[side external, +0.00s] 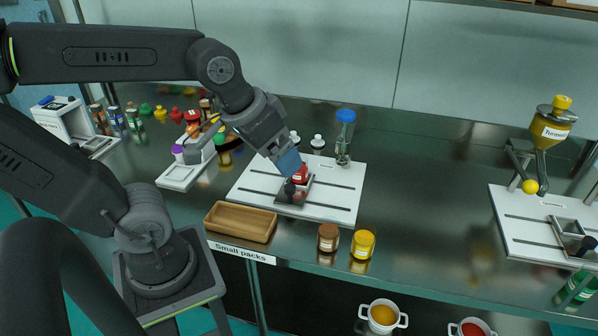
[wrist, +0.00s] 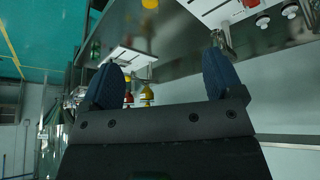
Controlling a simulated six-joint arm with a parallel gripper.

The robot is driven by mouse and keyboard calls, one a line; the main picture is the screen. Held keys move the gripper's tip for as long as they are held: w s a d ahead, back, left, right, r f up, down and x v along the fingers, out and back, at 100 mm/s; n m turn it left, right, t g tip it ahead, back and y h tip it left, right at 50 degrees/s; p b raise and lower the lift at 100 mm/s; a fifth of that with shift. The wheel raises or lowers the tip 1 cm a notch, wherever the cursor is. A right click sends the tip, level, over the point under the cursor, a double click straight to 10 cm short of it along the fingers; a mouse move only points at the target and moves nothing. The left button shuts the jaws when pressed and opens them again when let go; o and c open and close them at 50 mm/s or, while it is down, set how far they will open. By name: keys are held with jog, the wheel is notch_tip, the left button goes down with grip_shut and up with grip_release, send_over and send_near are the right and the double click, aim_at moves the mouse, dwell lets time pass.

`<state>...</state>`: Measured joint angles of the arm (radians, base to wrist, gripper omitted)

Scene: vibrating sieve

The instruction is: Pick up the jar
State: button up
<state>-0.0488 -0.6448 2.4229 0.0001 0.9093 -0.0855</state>
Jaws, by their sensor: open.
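Several jars are in view, and I cannot tell which one the task means. A brown-capped jar (side external: 328,237) and a yellow-lidded jar (side external: 362,244) stand upright side by side at the bench's front edge. A small red item (side external: 299,175), partly hidden by my gripper, is on the white board (side external: 335,207). My gripper (side external: 288,162) is above this board, close to the red item in the picture; whether they touch is unclear. In the wrist view its two blue fingers (wrist: 162,78) are wide apart with nothing held between them.
A wooden tray (side external: 241,222) lies left of the jars. A blue-topped dispenser (side external: 344,135) stands at the board's back. A second white station (side external: 530,225) with a yellow hopper (side external: 553,125) is at right. The bench between the boards is clear.

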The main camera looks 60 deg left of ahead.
jog(key=w+a+f+n+g, duration=0.2)
jog(key=w+a+f+n, duration=0.2)
jog(key=w+a+n, duration=0.45)
jog(key=w+a+f+n+g, duration=0.2)
jog(key=w+a+f+n, duration=0.3)
jog(key=w+a, duration=0.65)
jog(key=a+f+n+g, duration=0.1)
jog(key=a+f+n, duration=0.45)
jog(key=a, duration=0.35)
jog(key=shift+m, duration=0.4)
jog(key=shift+w+d+f, duration=0.1)
jog(key=shift+w+f, duration=0.05)
jog(key=shift+f, duration=2.25)
jog(key=shift+w+d+f, duration=0.1)
jog(key=shift+f, duration=2.25)
jog(key=shift+w+d+f, duration=0.1)
jog(key=shift+w+f, duration=0.05)
jog(key=shift+f, duration=2.25)
